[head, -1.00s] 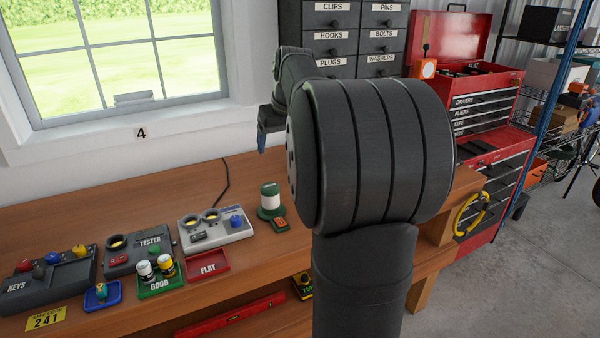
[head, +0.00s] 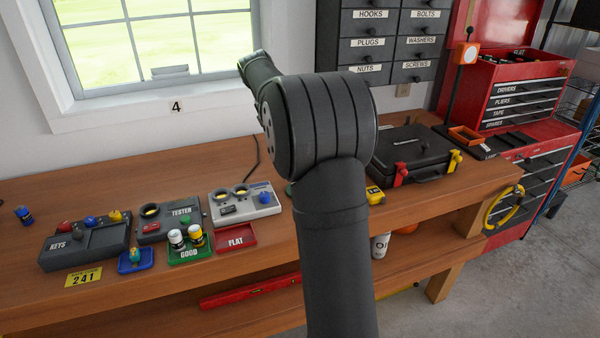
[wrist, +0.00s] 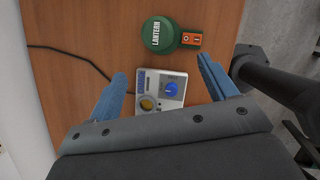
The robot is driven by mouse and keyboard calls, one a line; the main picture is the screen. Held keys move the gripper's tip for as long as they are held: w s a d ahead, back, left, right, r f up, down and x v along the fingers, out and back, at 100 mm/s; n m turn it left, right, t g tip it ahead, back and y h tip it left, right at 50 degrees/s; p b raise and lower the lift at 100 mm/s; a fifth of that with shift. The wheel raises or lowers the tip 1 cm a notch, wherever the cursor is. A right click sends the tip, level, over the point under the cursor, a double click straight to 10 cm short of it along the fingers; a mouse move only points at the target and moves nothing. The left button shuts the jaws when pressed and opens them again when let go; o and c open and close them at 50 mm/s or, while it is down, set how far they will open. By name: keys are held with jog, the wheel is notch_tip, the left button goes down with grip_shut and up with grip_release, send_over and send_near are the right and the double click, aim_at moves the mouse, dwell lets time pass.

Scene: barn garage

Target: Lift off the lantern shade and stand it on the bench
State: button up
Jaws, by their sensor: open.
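The lantern (wrist: 165,33) shows from above near the top of the wrist view. It is round and green, with a LANTERN label on its base and an orange switch (wrist: 191,40) at its right side. Its shade is hard to tell apart from above. My gripper (wrist: 161,70) is open, its two blue fingers wide apart with nothing held. The lantern lies beyond the fingertips in the picture, apart from them. In the head view my arm hides the gripper and nearly all of the lantern. The wooden bench (head: 210,165) is under everything.
On the bench stand a red FLAT tray (head: 236,238), a green GOOD tray (head: 190,251), a KEYS box (head: 85,245) and a black case (head: 415,155). The bench behind the boxes is mostly clear.

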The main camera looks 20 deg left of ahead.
jog(key=shift+n, duration=0.3)
jog(key=x, duration=1.7)
jog(key=shift+w+a+f, duration=0.15)
jog(key=shift+f, duration=0.15)
jog(key=c, duration=1.1)
jog(key=shift+o, duration=0.2)
